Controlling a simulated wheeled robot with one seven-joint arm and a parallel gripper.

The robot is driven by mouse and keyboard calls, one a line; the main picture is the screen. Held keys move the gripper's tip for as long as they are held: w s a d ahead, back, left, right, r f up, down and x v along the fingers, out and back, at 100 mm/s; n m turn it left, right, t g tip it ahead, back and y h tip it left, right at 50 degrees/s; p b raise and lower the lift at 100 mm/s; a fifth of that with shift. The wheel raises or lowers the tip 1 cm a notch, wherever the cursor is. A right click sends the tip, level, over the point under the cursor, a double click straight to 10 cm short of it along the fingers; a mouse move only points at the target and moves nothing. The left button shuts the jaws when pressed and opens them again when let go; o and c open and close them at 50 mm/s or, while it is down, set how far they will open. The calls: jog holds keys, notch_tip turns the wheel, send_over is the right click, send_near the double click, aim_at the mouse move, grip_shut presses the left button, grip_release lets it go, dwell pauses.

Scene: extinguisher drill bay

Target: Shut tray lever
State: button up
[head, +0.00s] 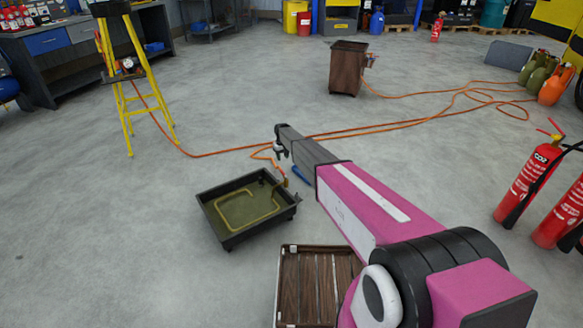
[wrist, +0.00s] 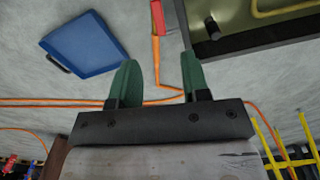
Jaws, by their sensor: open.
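The dark metal tray (head: 227,238), with a yellow pipe loop inside, sits on the floor left of my arm. Its edge also shows at the upper right of the wrist view (wrist: 262,48). A small red lever (wrist: 157,17) is at the top edge of the wrist view, beside the tray and roughly in line with the orange hose below it. It is partly cut off; its exact setting is unclear. My gripper (wrist: 158,58) is open and empty, its green fingers apart, with the lever beyond the fingertips. In the head view the fingers are too small to make out.
Orange hoses (head: 400,134) run across the floor. A blue panel (wrist: 85,48) lies left of the lever. A slatted brown crate (head: 290,285) stands in front of the tray, and a yellow stepladder (head: 139,55) behind left. Red extinguishers (head: 528,180) stand right. Floor left is clear.

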aim_at(283, 172)
jog(key=f, duration=0.7)
jog(key=w+f, duration=0.1)
jog(key=f, duration=0.3)
jog(key=shift+a+f, duration=0.1)
grip_shut()
